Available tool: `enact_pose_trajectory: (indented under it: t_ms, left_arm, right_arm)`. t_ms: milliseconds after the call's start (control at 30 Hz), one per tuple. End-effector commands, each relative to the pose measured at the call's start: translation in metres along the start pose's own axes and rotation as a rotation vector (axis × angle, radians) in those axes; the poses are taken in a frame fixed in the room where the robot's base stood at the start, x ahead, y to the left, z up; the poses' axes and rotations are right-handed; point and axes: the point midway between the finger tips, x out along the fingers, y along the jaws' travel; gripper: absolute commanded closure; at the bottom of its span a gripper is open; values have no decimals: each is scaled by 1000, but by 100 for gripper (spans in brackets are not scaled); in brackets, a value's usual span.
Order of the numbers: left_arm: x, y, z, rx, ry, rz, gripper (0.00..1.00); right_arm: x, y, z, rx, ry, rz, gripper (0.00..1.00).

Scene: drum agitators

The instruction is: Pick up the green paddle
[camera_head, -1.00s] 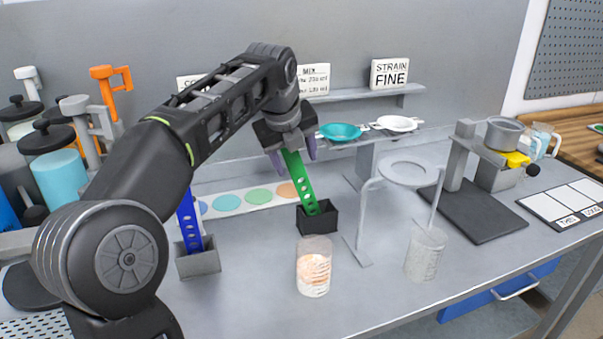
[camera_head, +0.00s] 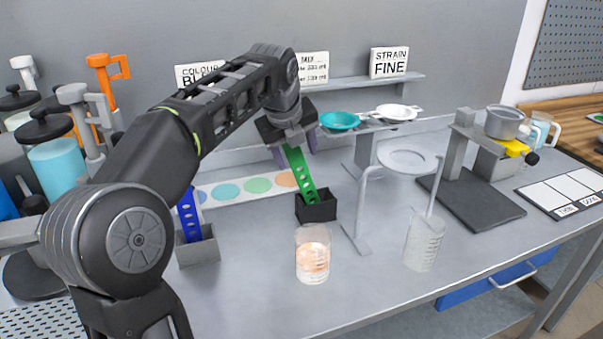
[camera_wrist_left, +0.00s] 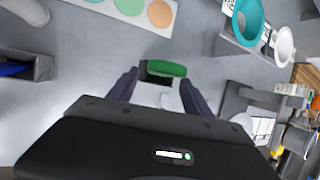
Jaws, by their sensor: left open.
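The green paddle (camera_head: 300,174) leans upright in a small black holder (camera_head: 316,208) on the bench. It is a flat green strip with holes. My left gripper (camera_head: 294,151) is above the holder, its fingers on either side of the paddle's upper end. In the left wrist view the paddle's green top (camera_wrist_left: 166,68) lies between and just beyond the two open fingertips (camera_wrist_left: 160,80), and the black holder shows beneath it. I cannot tell whether a finger touches the paddle. My right gripper is not in view.
A blue paddle (camera_head: 188,215) stands in a grey holder (camera_head: 198,247) left of the green one. A glass with orange contents (camera_head: 312,256) stands in front of the black holder. A ring stand (camera_head: 362,215) and a clear beaker (camera_head: 423,243) stand to the right.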

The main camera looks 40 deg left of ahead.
Motion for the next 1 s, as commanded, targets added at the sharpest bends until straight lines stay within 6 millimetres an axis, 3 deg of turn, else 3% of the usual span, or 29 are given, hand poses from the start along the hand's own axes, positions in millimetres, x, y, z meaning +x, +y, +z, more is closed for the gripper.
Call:
enact_pose_trajectory:
  t_ms: [400,1000]
  left_arm:
    - [49,3,2,-1,2,2,42]
    - [51,2,2,0,1,1,42]
  right_arm:
    - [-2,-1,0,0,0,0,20]
    - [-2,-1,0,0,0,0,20]
